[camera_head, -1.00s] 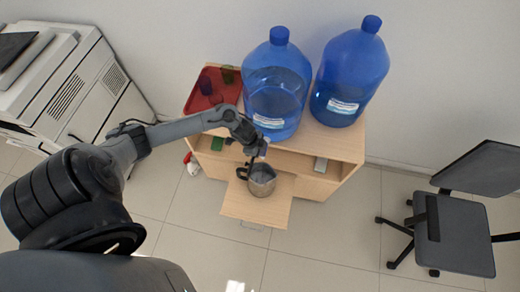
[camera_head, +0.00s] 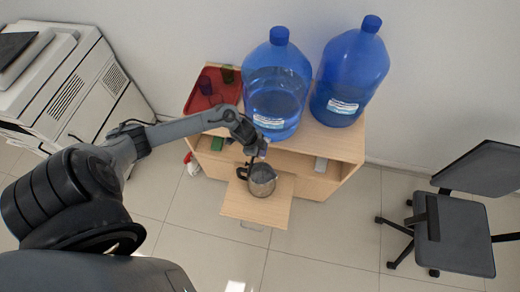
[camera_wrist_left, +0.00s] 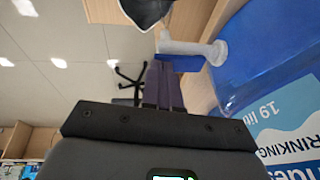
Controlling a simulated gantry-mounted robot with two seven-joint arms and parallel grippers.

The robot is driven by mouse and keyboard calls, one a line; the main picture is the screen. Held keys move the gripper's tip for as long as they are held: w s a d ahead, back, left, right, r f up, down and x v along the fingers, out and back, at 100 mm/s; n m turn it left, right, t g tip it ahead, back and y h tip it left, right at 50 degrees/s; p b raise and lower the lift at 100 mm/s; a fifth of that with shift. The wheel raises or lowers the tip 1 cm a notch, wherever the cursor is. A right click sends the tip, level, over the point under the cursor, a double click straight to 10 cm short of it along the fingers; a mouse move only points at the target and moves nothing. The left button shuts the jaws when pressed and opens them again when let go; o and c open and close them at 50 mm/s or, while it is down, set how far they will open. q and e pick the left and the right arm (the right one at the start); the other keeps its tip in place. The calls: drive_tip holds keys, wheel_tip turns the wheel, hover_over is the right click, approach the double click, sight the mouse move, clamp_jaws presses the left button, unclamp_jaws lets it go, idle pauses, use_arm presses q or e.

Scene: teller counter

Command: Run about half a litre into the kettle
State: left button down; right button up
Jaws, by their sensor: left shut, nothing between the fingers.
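The steel kettle (camera_head: 262,184) stands upright on the pulled-out wooden shelf (camera_head: 240,207), its dark handle toward the left. It also shows, cut off, at the top of the left wrist view (camera_wrist_left: 147,9). The left blue water bottle (camera_head: 275,95) stands on the cabinet above it; its label shows in the wrist view. A white tap with a blue part (camera_wrist_left: 190,48) sticks out from this bottle. My left gripper (camera_head: 254,161) is shut and empty, just above the kettle; its fingertips (camera_wrist_left: 162,72) appear beside the tap. I cannot tell whether they touch it, or whether water runs.
A second blue bottle (camera_head: 349,75) stands to the right on the cabinet. A red tray (camera_head: 197,100) with cups lies at the left. A printer (camera_head: 65,90) stands at far left and an office chair (camera_head: 452,225) at far right. Open floor lies in front.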

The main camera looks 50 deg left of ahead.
idle(0.8)
use_arm(q)
drive_tip(key=shift+r, duration=0.15)
drive_tip(key=shift+r+p, duration=0.7)
drive_tip(key=shift+p, duration=0.3)
drive_tip(key=shift+r+p, duration=0.4)
drive_tip(key=shift+p, duration=0.05)
drive_tip(key=r+p, duration=0.4)
drive_tip(key=shift+w+a, duration=0.4)
drive_tip(key=w+a+v, duration=0.1)
drive_tip(key=v, duration=0.8)
drive_tip(key=shift+a+b, duration=0.2)
drive_tip(key=shift+b, duration=0.1)
drive_tip(key=shift+w, duration=0.15)
